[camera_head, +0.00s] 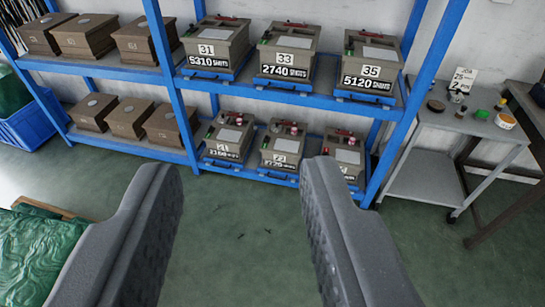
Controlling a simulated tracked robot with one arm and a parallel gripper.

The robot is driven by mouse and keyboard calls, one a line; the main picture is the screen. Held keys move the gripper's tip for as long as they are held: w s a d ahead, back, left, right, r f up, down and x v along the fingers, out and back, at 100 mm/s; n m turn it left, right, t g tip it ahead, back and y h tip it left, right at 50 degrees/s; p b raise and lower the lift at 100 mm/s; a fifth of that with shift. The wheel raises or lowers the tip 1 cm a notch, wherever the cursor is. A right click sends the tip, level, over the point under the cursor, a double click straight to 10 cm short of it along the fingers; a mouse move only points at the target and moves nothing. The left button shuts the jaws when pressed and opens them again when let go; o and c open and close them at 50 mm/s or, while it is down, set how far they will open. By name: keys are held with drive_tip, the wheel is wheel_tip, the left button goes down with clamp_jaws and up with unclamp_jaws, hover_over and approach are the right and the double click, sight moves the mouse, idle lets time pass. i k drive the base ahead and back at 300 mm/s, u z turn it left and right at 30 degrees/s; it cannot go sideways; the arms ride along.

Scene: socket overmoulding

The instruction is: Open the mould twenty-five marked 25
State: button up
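My gripper (240,174) is open and empty. Its two grey padded fingers reach up from the bottom of the head view, wide apart, well short of the shelves. On the lower shelf stand three grey-beige moulds. The left one (229,136) seems marked 21, and the middle one (282,144) seems marked 23. The right one (343,151) has its number plate partly hidden behind my right finger, so I cannot read 25 on it. It has a red part on top and looks closed.
Moulds 31 (217,44), 33 (288,50) and 35 (372,64) stand on the upper shelf. Brown boxes (84,36) fill the left bay. A blue post (417,100) rises right of the moulds, beside a grey cart (470,125) with a job card (463,78).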

sight(350, 159)
drive_tip(key=i, duration=0.85)
drive_tip(key=z, duration=0.1)
